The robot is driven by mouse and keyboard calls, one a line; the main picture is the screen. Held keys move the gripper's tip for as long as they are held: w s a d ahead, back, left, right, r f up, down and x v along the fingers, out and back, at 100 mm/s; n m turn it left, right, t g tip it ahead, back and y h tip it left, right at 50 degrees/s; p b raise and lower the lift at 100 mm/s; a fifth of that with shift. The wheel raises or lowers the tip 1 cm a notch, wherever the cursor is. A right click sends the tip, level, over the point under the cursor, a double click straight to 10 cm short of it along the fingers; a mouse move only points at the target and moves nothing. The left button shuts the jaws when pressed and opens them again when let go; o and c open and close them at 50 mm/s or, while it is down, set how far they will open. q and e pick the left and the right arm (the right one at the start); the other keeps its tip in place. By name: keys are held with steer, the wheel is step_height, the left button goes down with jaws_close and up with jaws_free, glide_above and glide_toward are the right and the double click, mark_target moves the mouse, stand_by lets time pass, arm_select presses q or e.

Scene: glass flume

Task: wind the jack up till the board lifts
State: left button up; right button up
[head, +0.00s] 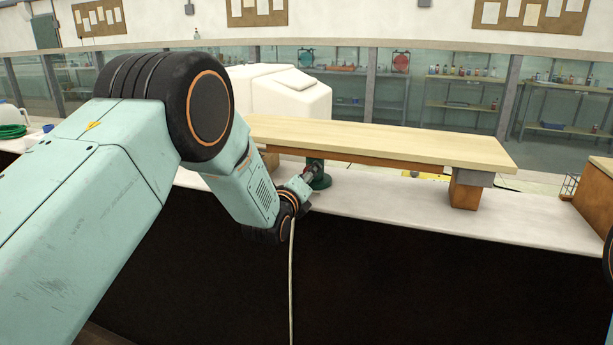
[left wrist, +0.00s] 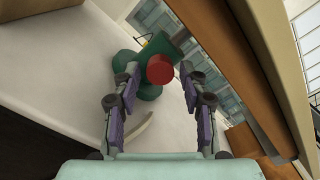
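In the left wrist view the jack (left wrist: 128,62) shows a round red knob (left wrist: 160,69) facing me. My left gripper (head: 305,179) is at the jack's near side. In the wrist view its two fingers (left wrist: 159,80) stand open on either side of the knob, with a gap at each side. My right gripper is out of view.
A wooden block (head: 465,192) with a grey piece stands under the board's right end. White rounded casings (head: 290,95) stand behind the board. A wire basket (head: 570,185) and a brown box (head: 596,195) are at the right. The white bench top (head: 400,205) is clear in front.

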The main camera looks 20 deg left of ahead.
arm_select(q)
steer(key=shift+o, duration=0.5)
steer(key=shift+s, duration=0.1)
steer(key=s, duration=1.2)
steer(key=shift+a, duration=0.2)
steer(key=shift+w, duration=0.1)
